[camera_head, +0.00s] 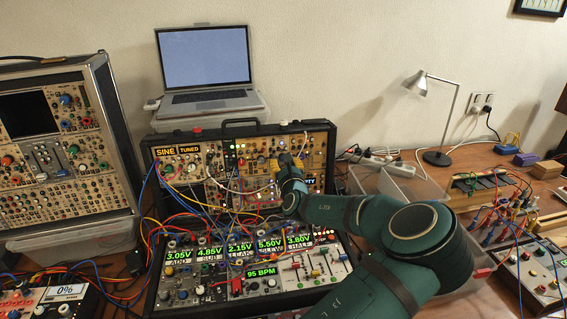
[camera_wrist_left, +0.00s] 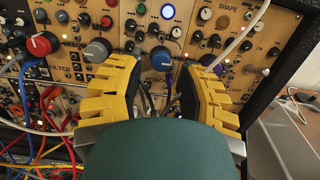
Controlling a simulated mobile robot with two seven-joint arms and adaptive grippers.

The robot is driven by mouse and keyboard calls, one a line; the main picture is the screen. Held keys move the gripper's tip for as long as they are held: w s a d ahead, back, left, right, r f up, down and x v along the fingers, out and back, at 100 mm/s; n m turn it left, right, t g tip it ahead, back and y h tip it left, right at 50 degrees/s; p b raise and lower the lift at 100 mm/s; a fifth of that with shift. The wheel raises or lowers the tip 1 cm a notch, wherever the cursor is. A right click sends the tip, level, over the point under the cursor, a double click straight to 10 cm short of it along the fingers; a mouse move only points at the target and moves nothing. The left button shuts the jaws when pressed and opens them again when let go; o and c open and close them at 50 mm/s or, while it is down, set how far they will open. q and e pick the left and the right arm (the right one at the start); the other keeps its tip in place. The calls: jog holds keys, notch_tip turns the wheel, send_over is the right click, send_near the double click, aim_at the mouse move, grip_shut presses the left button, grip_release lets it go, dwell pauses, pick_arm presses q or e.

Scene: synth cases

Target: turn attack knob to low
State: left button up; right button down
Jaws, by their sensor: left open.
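The attack knob (camera_wrist_left: 160,59) is a blue round knob on a tan synth panel, with the label "ATTACK" just below it in the left wrist view. My left gripper (camera_wrist_left: 160,70) has yellow fingers spread apart, one on each side of the knob, with gaps between them and it. Its arm hides the lower middle of that view. I cannot make out the knob's pointer. In the head view my left gripper (camera_head: 290,160) is at the right part of the upper synth case (camera_head: 230,128), and I cannot make out the knob there. My right gripper is not in view.
Patch cables (camera_head: 200,212) hang across the case. A red knob (camera_wrist_left: 42,44) and a grey knob (camera_wrist_left: 98,50) sit left of the attack knob, and a white cable (camera_wrist_left: 240,38) passes on the right. A laptop (camera_head: 205,62) stands behind the case.

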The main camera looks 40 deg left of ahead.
pick_arm(q)
jog(key=shift+x, duration=1.3)
grip_shut()
